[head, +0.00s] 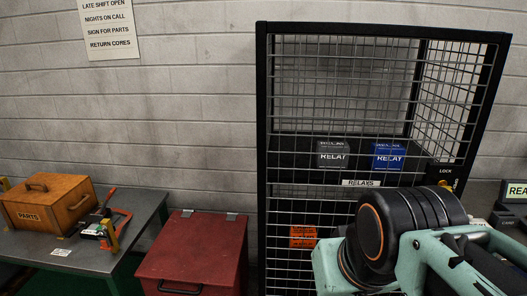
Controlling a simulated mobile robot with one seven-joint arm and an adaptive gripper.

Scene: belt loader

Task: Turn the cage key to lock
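A black wire-mesh cage (262,110) stands against the wall, right of centre. On its front right post is a LOCK label (445,171). Just under the label is a small yellow piece, perhaps the cage key (444,184), partly covered by my arm; its turn cannot be made out. Behind the mesh, a grey relay box (332,156) and a blue relay box (388,157) stand on the shelf marked RELAYS (361,183). My arm fills the lower right, in front of the cage's lower right part. My gripper's fingers do not show.
An orange box (303,236) is in the cage's lower part. A red chest (190,254) stands left of the cage. Farther left, a grey table (146,212) bears a wooden PARTS box (47,205) and a red-handled tool (110,221). Another surface with dark items lies at far right.

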